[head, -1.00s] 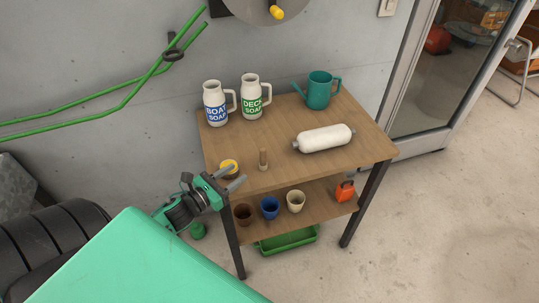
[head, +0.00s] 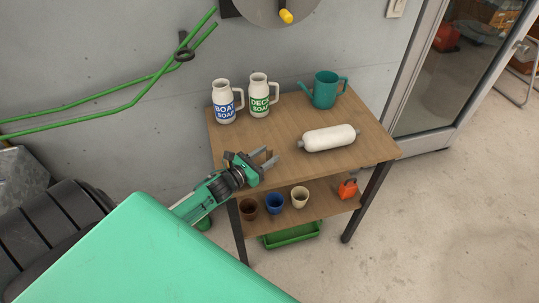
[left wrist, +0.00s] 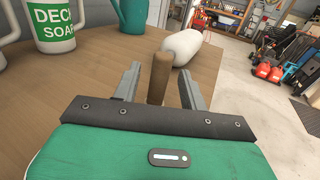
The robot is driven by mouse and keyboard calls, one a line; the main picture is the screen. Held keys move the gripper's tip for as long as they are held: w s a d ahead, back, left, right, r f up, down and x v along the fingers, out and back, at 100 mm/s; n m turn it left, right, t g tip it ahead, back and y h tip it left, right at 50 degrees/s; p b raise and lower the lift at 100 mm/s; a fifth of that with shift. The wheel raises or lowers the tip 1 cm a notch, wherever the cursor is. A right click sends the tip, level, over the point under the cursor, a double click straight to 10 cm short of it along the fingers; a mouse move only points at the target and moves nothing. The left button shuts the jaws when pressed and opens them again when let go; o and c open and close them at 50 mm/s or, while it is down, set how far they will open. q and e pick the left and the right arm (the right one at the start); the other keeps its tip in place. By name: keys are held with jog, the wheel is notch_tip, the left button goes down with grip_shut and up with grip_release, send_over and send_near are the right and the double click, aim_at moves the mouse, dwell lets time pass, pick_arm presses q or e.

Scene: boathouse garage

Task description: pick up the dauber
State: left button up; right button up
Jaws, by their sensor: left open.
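The dauber, a short upright brown wooden stick (left wrist: 159,78), stands on the table between the two fingers of my left gripper in the left wrist view. My left gripper (head: 270,157) is open over the front left of the wooden table (head: 290,172). In the left wrist view the fingers (left wrist: 160,88) are on both sides of the dauber, with a gap on each side. The dauber's lower end is hidden behind the gripper body. In the head view the gripper largely covers it. My right gripper is not in view.
A white cylinder (head: 328,138) lies behind and right of the gripper. Two soap jugs (head: 224,103) (head: 259,97) and a teal watering can (head: 325,90) stand at the back. Cups (head: 270,204) and an orange object (head: 347,189) are on the lower shelf.

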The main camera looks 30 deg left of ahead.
pick_arm(q)
jog(key=shift+x, duration=0.85)
grip_shut()
jog(key=shift+r, duration=0.1)
